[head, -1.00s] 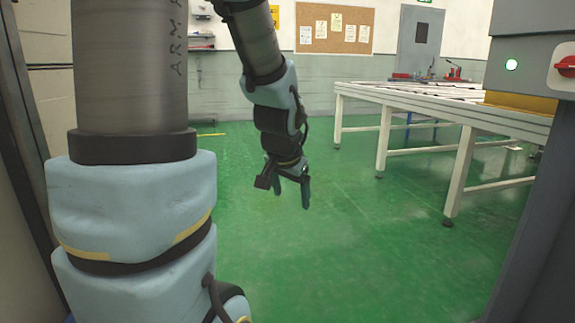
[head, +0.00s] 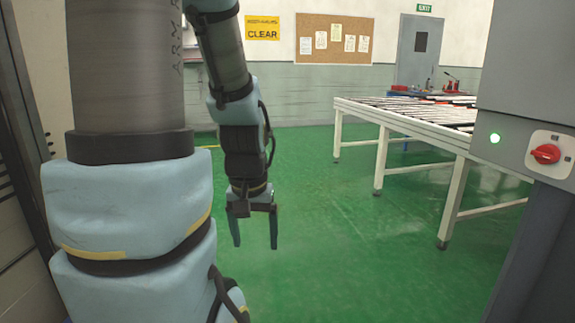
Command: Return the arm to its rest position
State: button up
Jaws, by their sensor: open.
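My arm hangs down at the left of the head view, with its lower links in light blue covers. My gripper (head: 254,232) points straight down at the end of it, over the green floor (head: 330,255). Its two fingers are apart and nothing is between them. The gripper is clear of the conveyor and the machine. No mattress is in view.
A white-legged roller conveyor (head: 410,112) stands at the right. A grey door (head: 420,50) and corkboard (head: 333,36) are at the back. The middle floor is free.

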notch_tip(320, 180, up, 15)
jog(key=p, duration=1.2)
jog(key=shift+p, duration=0.35)
jog(key=shift+r, duration=0.1)
